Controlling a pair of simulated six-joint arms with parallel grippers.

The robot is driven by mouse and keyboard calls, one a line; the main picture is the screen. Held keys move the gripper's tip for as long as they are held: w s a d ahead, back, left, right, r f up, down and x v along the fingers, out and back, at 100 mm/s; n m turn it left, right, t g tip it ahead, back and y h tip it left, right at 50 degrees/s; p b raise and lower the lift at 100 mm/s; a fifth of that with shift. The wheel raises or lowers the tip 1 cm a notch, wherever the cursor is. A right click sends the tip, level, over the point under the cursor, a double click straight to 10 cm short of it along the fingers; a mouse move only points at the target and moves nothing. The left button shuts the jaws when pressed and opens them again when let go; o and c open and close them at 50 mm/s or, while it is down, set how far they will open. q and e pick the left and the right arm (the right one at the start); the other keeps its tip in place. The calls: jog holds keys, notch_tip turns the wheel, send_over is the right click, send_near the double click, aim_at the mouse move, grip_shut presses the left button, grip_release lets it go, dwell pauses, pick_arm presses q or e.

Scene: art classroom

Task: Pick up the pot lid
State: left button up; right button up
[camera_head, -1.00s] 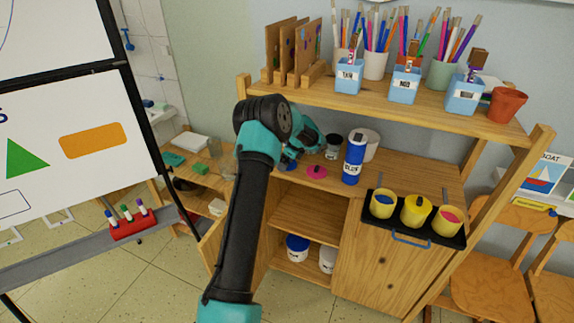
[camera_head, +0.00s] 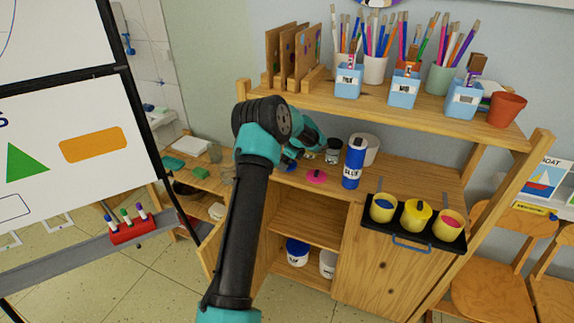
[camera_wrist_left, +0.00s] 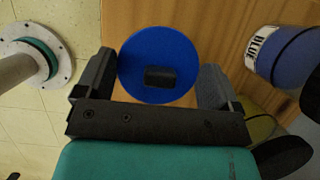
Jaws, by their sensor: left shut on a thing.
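A round blue pot lid (camera_wrist_left: 150,55) with a black knob sits between the two fingers of my left gripper (camera_wrist_left: 156,82) in the left wrist view. The fingers meet its rim on both sides, so the gripper is shut on it. In the head view the blue lid (camera_head: 290,166) shows only in part beside my arm, over the wooden counter. I cannot tell whether it touches the counter. A pink lid (camera_head: 316,177) lies flat to its right. Three yellow pots stand on a black tray (camera_head: 392,229); the middle pot (camera_head: 416,215) has a yellow lid. My right gripper is out of view.
The shelf (camera_head: 440,123) above holds brush cups. An easel (camera_head: 130,90) stands left.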

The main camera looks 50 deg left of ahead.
pick_arm(q)
jog(key=shift+r, duration=0.6)
jog(key=shift+s+d+r, duration=0.15)
jog(key=shift+r, duration=0.05)
jog(key=s+d+r, duration=0.1)
jog(key=s+d, duration=0.9)
jog(key=d, duration=0.1)
jog(key=shift+s+d+r, duration=0.15)
jog(key=shift+d+r, duration=0.05)
jog(key=shift+d, duration=0.15)
